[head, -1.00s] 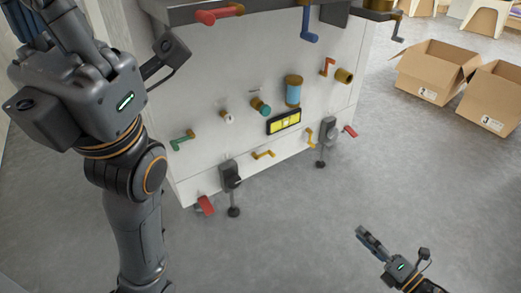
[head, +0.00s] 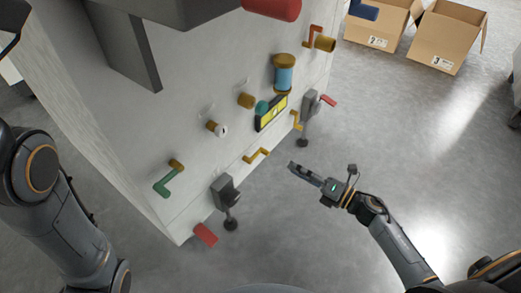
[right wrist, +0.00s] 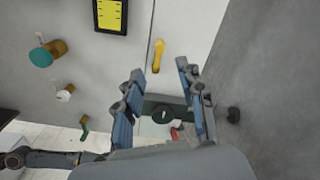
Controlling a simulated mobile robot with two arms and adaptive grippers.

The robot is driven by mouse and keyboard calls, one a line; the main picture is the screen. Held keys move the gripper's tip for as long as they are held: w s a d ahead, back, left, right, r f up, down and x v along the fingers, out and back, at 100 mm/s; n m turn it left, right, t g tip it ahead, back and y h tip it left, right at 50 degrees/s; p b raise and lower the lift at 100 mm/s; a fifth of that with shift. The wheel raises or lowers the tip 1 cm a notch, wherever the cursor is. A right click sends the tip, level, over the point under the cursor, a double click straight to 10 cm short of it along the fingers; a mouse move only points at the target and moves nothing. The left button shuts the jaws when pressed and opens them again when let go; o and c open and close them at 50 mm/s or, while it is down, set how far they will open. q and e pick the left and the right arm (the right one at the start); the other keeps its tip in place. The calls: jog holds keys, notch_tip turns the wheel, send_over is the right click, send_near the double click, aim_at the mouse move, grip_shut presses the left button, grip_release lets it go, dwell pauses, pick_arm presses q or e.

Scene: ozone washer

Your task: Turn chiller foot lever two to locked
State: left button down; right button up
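The chiller is a white cabinet (head: 130,120) with a grey foot assembly (head: 225,190) at its near lower corner. A red foot lever (head: 205,234) sticks out low beside it. Another red foot lever (head: 328,101) is by the far foot (head: 309,110). I cannot read which is number two. My right gripper (head: 293,167) is off the cabinet's front, right of the near foot and apart from it. In the right wrist view, its blue-padded fingers (right wrist: 162,105) are open and empty; the near foot's dark bracket and red lever (right wrist: 175,133) show beyond, partly hidden. My left gripper is out of view.
Yellow handles (head: 256,155), a green handle (head: 168,180), knobs and a yellow display (head: 271,113) stick out from the cabinet front. A large red handle (head: 272,8) is above. Cardboard boxes (head: 446,40) stand at the back right. The grey floor to the right is clear.

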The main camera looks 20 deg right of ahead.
aim_at(265, 150)
jog(key=b+x, duration=0.4)
jog(key=x, duration=0.8)
jog(key=shift+s, duration=0.1)
